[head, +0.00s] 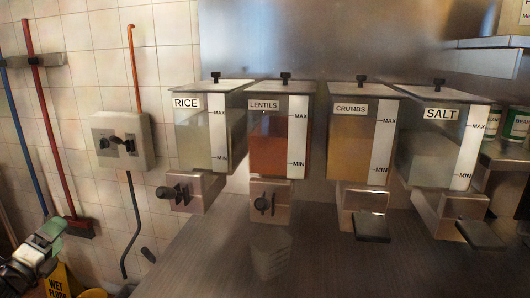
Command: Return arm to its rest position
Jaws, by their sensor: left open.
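My left gripper (46,238) is at the lower left edge of the head view, with greenish finger parts. It is open and nothing shows between its fingers. It is in front of the tiled wall, well left of the dispensers and apart from them. Part of its arm is cut off by the picture's edge. My right gripper is not in view.
Dispensers for rice (206,138), lentils (272,138), crumbs (357,140) and salt (435,150) stand above the dark counter (340,260). A faint clear cup (271,252) is under the lentils. A red broom (48,120) and yellow wet-floor sign (58,282) are near my left gripper.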

